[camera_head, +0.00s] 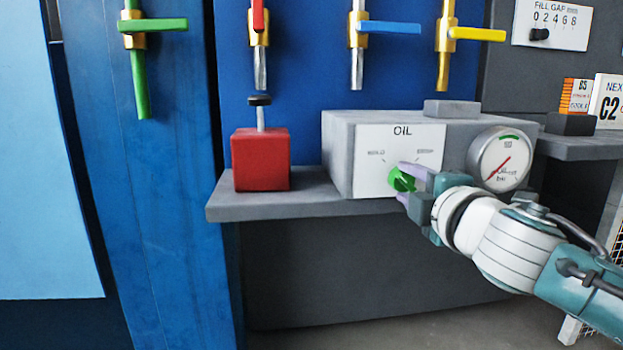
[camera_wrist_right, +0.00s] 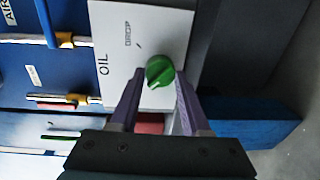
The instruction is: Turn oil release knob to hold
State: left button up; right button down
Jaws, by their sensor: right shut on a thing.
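The green oil release knob (camera_head: 400,181) sits on the white OIL plate (camera_head: 372,168) on the front of a grey box. A HOLD label is at the plate's left and a DROP label at its right. The knob's ridge seems to slant up-left, toward HOLD. My right gripper (camera_head: 405,182) is shut on the knob, its purple fingers on either side. The knob also shows in the right wrist view (camera_wrist_right: 159,71), between the fingertips (camera_wrist_right: 158,78); a small pale mark lies at its lower left. HOLD is hidden there. My left gripper is not in view.
A pressure gauge (camera_head: 500,159) is right of the plate, close above my right wrist. A red block (camera_head: 261,160) with a black-topped stem stands left on the grey shelf (camera_head: 290,203). Coloured valve levers hang above, including a blue one (camera_head: 390,27). Space below the shelf is clear.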

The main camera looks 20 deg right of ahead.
dwell(0.3)
jog(key=shift+c, duration=1.8)
grip_release()
jog(key=shift+s, duration=0.1)
jog(key=shift+s+a, duration=0.1)
jog(key=shift+s, duration=0.25)
jog(key=p+v, duration=0.1)
jog(key=v, duration=0.8)
jog(key=shift+p, duration=0.4)
